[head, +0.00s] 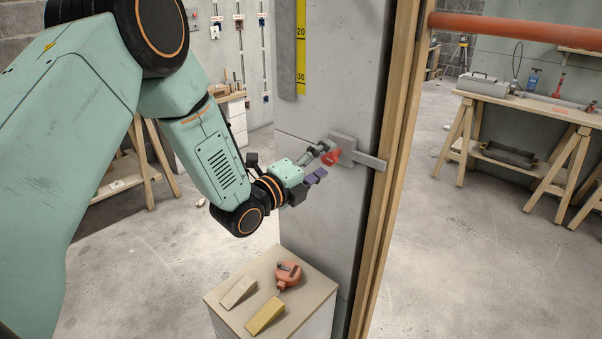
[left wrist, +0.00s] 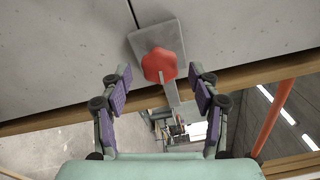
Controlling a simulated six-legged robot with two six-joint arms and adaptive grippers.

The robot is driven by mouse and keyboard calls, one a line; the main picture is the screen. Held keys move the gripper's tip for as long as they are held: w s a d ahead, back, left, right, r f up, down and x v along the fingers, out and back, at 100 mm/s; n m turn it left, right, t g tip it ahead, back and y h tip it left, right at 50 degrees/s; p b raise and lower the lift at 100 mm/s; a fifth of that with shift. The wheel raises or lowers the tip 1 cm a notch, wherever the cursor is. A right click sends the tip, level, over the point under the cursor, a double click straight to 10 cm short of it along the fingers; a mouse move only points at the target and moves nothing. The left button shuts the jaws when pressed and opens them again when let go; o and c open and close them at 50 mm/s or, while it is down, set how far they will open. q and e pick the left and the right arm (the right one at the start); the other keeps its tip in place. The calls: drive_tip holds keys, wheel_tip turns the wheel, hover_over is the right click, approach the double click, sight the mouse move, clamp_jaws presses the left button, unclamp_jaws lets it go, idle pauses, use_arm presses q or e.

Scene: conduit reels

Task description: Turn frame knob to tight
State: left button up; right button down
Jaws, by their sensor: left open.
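The frame knob is a red lobed knob (head: 331,157) on a grey bracket (head: 346,143) on the grey panel beside the wooden frame. In the left wrist view the knob (left wrist: 159,65) sits just beyond and between the fingertips, with a grey plate (left wrist: 170,36) behind it. My left gripper (head: 318,163) is open, its purple-padded fingers spread close to the knob. In the left wrist view the left gripper (left wrist: 160,78) has a finger on each side of the knob, with gaps between pads and knob. My right gripper is in neither view.
The wooden post (head: 392,160) stands right of the knob, with a grey bar reaching onto it. A workbench (head: 530,108) stands at the right; the floor between is clear.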

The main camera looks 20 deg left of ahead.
use_arm(q)
drive_tip(key=v, duration=0.9)
idle(0.3)
drive_tip(key=s+f+n+g+y, duration=0.2)
drive_tip(key=s+f+n+g, duration=0.25)
drive_tip(key=f+n, duration=0.5)
drive_tip(key=s+f+n+g+y, duration=0.25)
drive_tip(key=s+f+n, duration=0.25)
drive_tip(key=f+n, duration=0.45)
drive_tip(key=s+f+n+g+y, duration=0.1)
drive_tip(key=s+f+n+g, duration=0.2)
drive_tip(key=s, duration=1)
drive_tip(key=s+f+n+g+y+b, duration=0.1)
drive_tip(key=s+f+n+g, duration=0.2)
drive_tip(key=s+f+g, duration=0.4)
drive_tip(key=s+f, duration=0.3)
drive_tip(key=s, duration=0.4)
drive_tip(key=shift+d+f+n, duration=0.2)
drive_tip(key=shift+f+n, duration=0.1)
drive_tip(key=shift+c, duration=0.2)
